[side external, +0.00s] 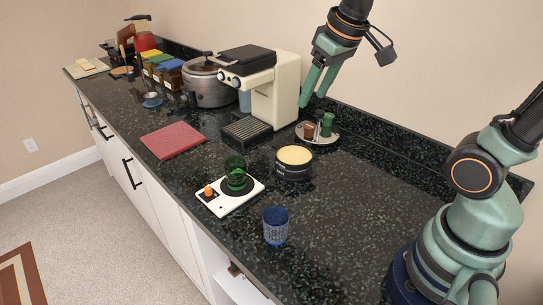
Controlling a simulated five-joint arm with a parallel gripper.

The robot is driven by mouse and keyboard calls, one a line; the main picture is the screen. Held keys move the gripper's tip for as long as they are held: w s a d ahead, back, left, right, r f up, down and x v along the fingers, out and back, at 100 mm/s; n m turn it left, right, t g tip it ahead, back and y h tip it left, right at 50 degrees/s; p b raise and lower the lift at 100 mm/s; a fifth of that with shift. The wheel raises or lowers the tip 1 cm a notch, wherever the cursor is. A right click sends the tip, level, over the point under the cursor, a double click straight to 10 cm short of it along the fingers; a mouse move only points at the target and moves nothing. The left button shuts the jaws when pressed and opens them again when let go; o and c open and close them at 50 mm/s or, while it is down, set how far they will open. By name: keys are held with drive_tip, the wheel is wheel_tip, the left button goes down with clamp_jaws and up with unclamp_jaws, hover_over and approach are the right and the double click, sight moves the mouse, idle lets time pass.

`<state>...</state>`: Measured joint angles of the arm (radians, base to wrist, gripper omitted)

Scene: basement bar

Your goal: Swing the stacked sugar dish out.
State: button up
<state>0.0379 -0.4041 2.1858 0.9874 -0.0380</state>
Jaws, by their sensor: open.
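A dark round dish (293,168) with a pale yellow top stands on the black counter, right of the white machine. It looks layered and may be the stacked sugar dish, but I cannot tell for sure. My gripper (314,97) points down in the air, behind and above this dish in the picture. It is open, with nothing between its green fingers. It appears above a small round tray (331,139) that holds a green container (327,124) and brown items. The gripper and dish look apart.
Left of the dish, a green glass (235,178) stands on a white plate device (219,206) with an orange knob. A blue cup (276,228) stands near the front edge. A cream coffee machine (282,95) is behind. A red board (172,140) lies left. The counter right of the dish is clear.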

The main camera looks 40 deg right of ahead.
drive_tip(key=w+d+f+g, duration=0.2)
drive_tip(key=w+d+f, duration=0.1)
drive_tip(key=w, duration=0.7)
drive_tip(key=g, duration=0.2)
approach(277, 145)
wheel_tip(277, 145, down, 8)
drive_tip(key=shift+w+d+r, duration=0.1)
drive_tip(key=shift+w, duration=0.05)
clamp_jaws()
idle(1.1)
